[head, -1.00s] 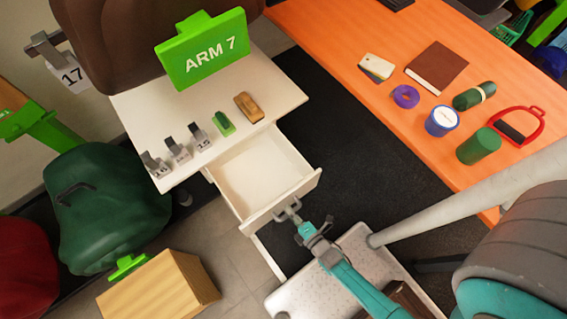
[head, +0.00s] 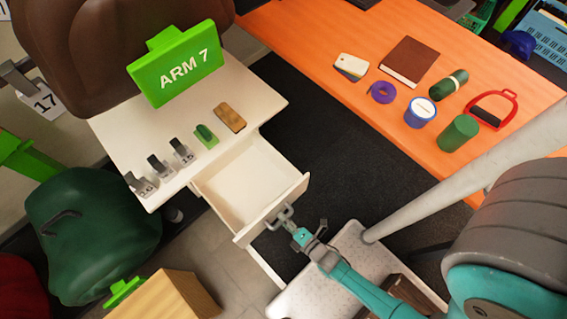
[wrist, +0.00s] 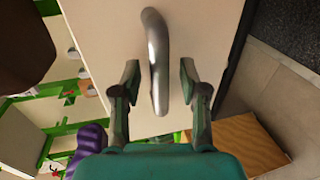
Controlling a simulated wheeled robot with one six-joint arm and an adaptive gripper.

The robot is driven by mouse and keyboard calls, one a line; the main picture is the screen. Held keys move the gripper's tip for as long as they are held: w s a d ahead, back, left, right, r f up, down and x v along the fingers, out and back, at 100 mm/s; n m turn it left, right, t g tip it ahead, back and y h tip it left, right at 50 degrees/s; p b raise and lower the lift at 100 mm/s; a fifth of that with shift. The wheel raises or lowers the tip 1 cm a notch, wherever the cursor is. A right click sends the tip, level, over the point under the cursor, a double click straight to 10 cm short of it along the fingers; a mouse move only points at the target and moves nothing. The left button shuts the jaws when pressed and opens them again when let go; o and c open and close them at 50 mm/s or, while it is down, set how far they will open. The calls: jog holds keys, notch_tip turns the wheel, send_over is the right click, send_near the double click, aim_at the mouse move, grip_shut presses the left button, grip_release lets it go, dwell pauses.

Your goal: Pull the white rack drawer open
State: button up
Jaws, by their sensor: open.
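The white rack drawer (head: 240,185) is pulled well out of the white rack (head: 235,90) in the head view, and its inside looks empty. Its metal bar handle (head: 279,217) is on the drawer's front panel. My gripper (head: 288,222) is at the handle. In the wrist view the handle (wrist: 156,55) stands between the two open fingers of my gripper (wrist: 158,75), with a gap on both sides. The pale drawer front (wrist: 200,25) is behind it.
On the rack top are a green ARM 7 sign (head: 178,65), a wooden block (head: 230,117), a green item (head: 206,137) and small number tags (head: 160,167). An orange table (head: 330,85) with several objects stands right. A wooden box (head: 170,300) is at lower left.

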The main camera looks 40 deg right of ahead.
jog(key=v, duration=1.1)
jog(key=shift+s, duration=0.3)
dwell(0.7)
